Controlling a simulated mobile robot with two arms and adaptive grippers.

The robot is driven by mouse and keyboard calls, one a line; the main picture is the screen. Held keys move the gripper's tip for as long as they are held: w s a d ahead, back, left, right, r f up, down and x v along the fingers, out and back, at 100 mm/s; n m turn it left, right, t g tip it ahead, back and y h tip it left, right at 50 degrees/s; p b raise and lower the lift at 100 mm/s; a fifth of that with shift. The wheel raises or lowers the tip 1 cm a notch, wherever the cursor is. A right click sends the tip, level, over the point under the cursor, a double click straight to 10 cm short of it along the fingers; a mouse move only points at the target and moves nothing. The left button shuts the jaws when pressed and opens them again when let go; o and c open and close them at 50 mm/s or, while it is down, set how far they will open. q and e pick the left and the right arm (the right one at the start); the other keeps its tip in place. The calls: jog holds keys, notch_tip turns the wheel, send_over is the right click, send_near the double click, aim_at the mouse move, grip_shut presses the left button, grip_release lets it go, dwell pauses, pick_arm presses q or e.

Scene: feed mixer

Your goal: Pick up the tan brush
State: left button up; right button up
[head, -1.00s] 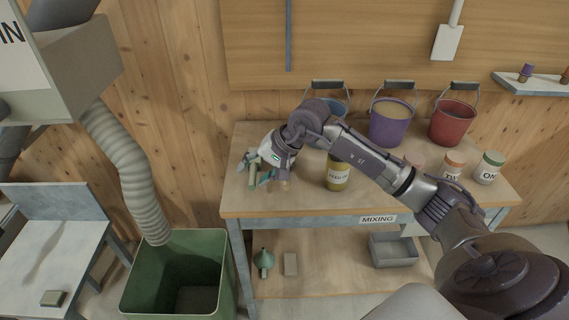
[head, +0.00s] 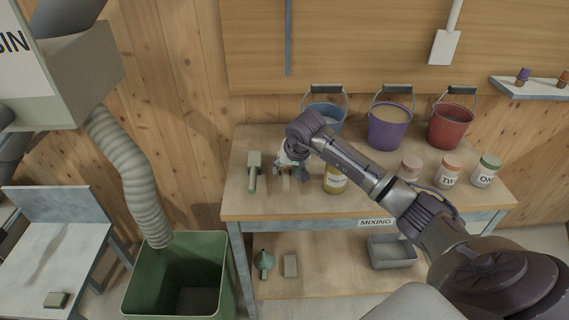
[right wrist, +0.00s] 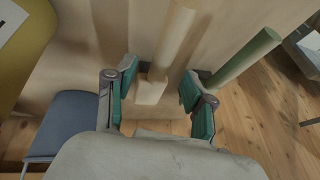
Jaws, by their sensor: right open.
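The tan brush (right wrist: 172,45) shows in the right wrist view as a pale handle with a wider block at its near end. In the head view only a little of the tan brush (head: 286,184) shows on the mixing bench, partly hidden by my right gripper (head: 289,170). In the right wrist view the right gripper (right wrist: 159,80) is open, with its teal-padded fingers on either side of the brush and gaps on both sides. My left gripper is not in view.
A green brush (head: 253,172) lies left of my right gripper; it also shows in the wrist view (right wrist: 245,56). A yellow jar (head: 335,180) stands close on the right. Blue, purple and red buckets (head: 388,126) stand behind. A green bin (head: 135,290) is below left.

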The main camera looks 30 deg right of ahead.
aim_at(286, 172)
jog(key=x, duration=0.3)
jog(key=shift+w+f+p, duration=0.15)
jog(key=shift+f+p, duration=0.15)
jog(key=shift+f, duration=0.05)
jog(key=shift+r, duration=0.1)
grip_shut()
